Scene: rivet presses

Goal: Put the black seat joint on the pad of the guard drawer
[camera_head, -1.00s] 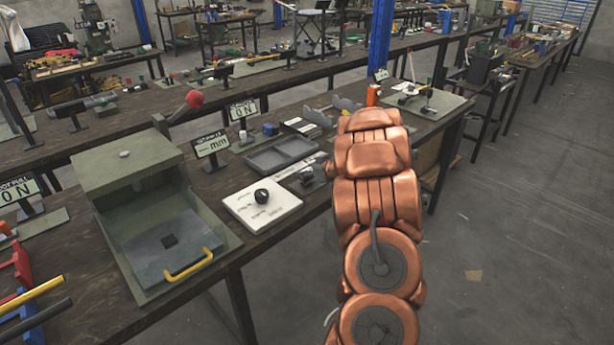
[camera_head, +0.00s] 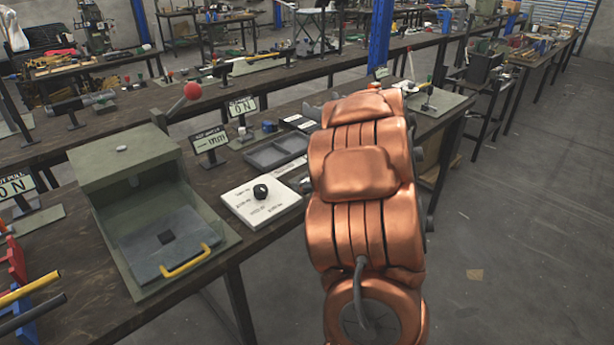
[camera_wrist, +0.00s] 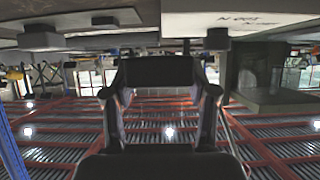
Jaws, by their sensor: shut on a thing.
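My gripper (camera_wrist: 160,92) shows in the wrist view, its two fingers on either side of a wide, flat black piece, the black seat joint (camera_wrist: 155,70). It is shut on this piece, held clear of the bench. In the head view my copper-coloured arm hides the gripper and the piece. The guard drawer (camera_head: 137,258) is a grey plate with a yellow handle (camera_head: 187,262), pulled out in front of a green-grey housing (camera_head: 124,160) at the left. Its pad (camera_head: 166,238) is a small dark square in the middle of the plate, with nothing on it.
A grey tray (camera_head: 270,157) and sign stands are behind. A red-knobbed lever (camera_head: 192,91) rises beside the housing.

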